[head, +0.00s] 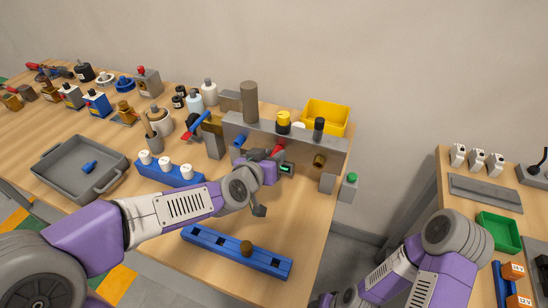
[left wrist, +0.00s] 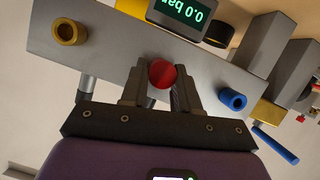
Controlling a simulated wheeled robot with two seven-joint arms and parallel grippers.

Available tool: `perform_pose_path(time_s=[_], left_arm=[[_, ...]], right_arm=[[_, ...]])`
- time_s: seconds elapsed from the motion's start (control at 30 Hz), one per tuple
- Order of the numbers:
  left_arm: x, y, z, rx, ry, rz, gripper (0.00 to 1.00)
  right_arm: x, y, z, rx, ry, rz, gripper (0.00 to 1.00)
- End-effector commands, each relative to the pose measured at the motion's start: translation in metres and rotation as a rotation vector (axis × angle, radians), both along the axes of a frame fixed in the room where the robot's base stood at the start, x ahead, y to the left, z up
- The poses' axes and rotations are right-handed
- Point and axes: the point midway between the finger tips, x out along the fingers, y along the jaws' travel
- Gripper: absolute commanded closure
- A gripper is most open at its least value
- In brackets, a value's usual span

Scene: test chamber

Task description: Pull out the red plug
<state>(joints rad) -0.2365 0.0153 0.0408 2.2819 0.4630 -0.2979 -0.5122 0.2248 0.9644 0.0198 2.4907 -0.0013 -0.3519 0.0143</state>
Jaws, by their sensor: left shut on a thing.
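The red plug (head: 279,147) sits at the front face of the grey panel block (head: 240,127) on the table. In the left wrist view the plug (left wrist: 162,74) shows as a round red end between the two fingers. My left gripper (left wrist: 156,86) is shut on it, one finger on each side. In the head view my left gripper (head: 272,155) is at the panel, partly hiding the plug. I cannot tell how deep the plug sits. My right arm shows at the lower right of the head view, but its fingers are out of view.
A blue fitting (left wrist: 232,99) and a brass fitting (left wrist: 68,31) flank the plug. A small display (left wrist: 182,12) reads 0.0 bar. A blue rail (head: 215,242) lies in front, and a grey tray (head: 58,160) stands left.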

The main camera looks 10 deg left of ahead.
Motion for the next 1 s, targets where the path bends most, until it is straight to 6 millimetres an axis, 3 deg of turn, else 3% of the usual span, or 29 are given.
perform_pose_path(time_s=[1.0], left_arm=[[-0.013, 0.002, 0.000, 0.000, 0.001, 0.000, 1.00]], right_arm=[[0.000, 0.000, 0.001, 0.000, 0.000, 0.000, 0.45]])
